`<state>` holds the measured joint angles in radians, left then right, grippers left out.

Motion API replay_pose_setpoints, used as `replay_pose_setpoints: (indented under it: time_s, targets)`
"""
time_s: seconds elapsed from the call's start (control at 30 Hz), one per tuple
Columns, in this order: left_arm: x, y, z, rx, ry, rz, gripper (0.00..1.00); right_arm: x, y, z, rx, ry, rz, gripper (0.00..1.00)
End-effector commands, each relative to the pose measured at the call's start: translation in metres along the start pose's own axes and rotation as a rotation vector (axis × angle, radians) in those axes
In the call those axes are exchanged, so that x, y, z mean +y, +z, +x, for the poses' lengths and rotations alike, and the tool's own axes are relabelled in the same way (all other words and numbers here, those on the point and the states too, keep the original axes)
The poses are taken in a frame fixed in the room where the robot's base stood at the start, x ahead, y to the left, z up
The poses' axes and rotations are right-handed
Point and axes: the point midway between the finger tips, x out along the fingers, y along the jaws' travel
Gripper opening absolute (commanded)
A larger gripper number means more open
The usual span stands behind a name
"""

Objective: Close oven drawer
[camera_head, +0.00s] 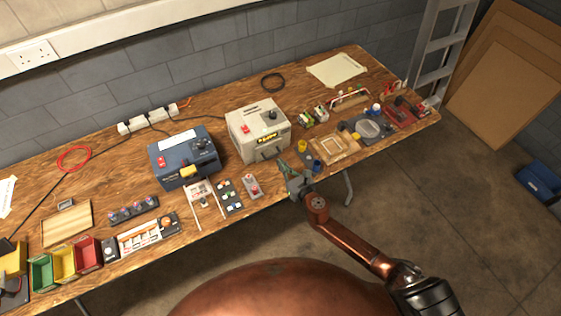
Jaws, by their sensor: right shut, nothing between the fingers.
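A cream box-shaped appliance (250,134), which seems to be the oven, stands mid-bench. It has a black knob and a red switch on top, a yellow label and a dark handle low on its front. I cannot tell how far any drawer in it stands out. My right gripper (285,168) is shut and empty, just in front of the appliance's lower right front corner, near the handle. I cannot tell whether it touches the appliance. My left gripper is not in view.
A blue appliance (180,160) stands to the left. A small wooden frame (333,146) and blue and yellow cups lie right of my gripper. Small switch panels (229,196) lie at the bench front. Coloured bins (63,262) stand at far left. Open floor lies in front.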

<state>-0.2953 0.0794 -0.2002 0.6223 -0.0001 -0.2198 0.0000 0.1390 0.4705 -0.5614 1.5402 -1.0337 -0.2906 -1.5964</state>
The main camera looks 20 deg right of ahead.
Motion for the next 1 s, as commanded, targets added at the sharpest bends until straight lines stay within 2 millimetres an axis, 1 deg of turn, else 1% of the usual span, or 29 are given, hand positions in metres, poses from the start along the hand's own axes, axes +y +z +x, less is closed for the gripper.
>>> replay_pose_setpoints:
  time_s: [0.03, 0.2, 0.3, 0.4, 0.5, 0.6, 0.87, 0.93, 0.97, 1.0]
  targets:
    - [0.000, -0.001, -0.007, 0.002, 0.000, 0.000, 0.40, 0.002, 0.003, -0.009, 0.001, 0.004, -0.002, 0.00]
    - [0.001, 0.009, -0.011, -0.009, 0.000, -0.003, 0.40, 0.001, 0.000, -0.051, 0.003, 0.004, -0.001, 0.00]
    - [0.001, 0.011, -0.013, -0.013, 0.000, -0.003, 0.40, 0.000, 0.000, -0.071, 0.003, 0.003, 0.000, 0.00]
    - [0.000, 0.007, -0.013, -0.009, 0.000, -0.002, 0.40, 0.000, -0.001, -0.088, 0.003, 0.001, -0.001, 0.00]
    - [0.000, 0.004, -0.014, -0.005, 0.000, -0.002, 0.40, 0.000, -0.001, -0.099, 0.003, 0.001, 0.001, 0.00]
    - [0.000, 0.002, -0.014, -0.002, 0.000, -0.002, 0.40, 0.001, 0.000, -0.104, 0.001, 0.002, 0.001, 0.00]
    - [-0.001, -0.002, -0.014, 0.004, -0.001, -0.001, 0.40, 0.001, 0.000, -0.106, 0.002, 0.003, 0.001, 0.00]
    - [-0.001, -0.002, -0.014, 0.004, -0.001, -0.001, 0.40, -0.002, 0.001, -0.108, 0.000, -0.010, 0.033, 0.00]
    - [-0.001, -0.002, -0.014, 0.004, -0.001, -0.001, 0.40, -0.005, 0.003, -0.109, -0.001, -0.025, 0.070, 0.00]
    - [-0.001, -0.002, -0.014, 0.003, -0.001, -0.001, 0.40, -0.013, 0.006, -0.112, -0.006, -0.057, 0.145, 0.00]
